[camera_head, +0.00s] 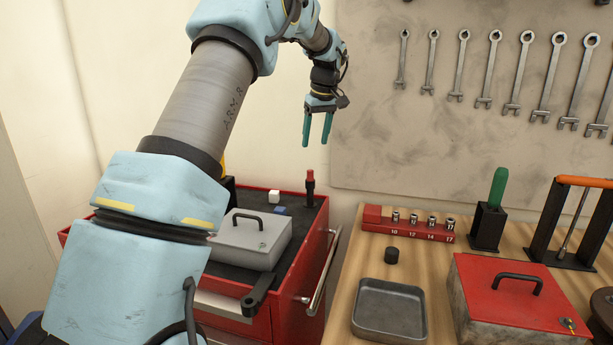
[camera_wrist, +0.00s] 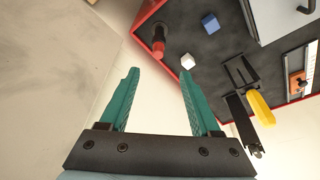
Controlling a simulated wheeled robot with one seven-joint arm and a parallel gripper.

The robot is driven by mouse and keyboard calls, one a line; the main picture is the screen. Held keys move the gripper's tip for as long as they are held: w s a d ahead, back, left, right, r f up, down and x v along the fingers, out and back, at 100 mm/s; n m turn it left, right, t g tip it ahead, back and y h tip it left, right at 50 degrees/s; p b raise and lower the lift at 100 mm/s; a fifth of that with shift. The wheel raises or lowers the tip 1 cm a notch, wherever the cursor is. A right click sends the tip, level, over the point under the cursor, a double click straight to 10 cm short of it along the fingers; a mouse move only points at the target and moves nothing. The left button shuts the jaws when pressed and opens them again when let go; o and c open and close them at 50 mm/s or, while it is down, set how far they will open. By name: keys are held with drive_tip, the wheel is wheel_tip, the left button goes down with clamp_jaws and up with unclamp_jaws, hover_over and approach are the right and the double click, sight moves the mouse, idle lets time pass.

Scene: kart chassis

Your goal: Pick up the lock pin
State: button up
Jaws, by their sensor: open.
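In the wrist view the red piece (camera_wrist: 158,46) is near the cart's corner, just beyond the gap between my fingers. My gripper (camera_head: 315,143) has two teal fingers pointing down, held well above the cart. In the wrist view my gripper (camera_wrist: 158,72) is open with nothing between its fingers. No contact with the red piece shows.
On the cart (camera_head: 316,230) are a white cube (camera_head: 273,196), a blue cube (camera_head: 277,210) and a grey case (camera_head: 250,236). A yellow-handled tool (camera_wrist: 260,107) shows in the wrist view. A wooden bench (camera_head: 430,268) with sockets and a red box is at right; wrenches hang on the wall.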

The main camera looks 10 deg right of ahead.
drive_tip(key=p, duration=0.2)
hover_over(311, 171)
wheel_tip(311, 171, down, 4)
drive_tip(key=f, duration=0.1)
drive_tip(key=shift+s+p+x, duration=0.2)
drive_tip(key=shift+p+x, duration=0.2)
drive_tip(key=shift+x, duration=0.5)
drive_tip(key=shift+s+p+x, duration=0.15)
drive_tip(key=shift+p+x, duration=0.3)
drive_tip(key=shift+x, duration=0.45)
drive_tip(key=shift+s+p+x, duration=0.2)
drive_tip(key=shift+p+x, duration=0.2)
drive_tip(key=shift+x, duration=0.5)
drive_tip(key=shift+d+f, duration=0.15)
drive_tip(key=shift+d, duration=0.05)
clamp_jaws()
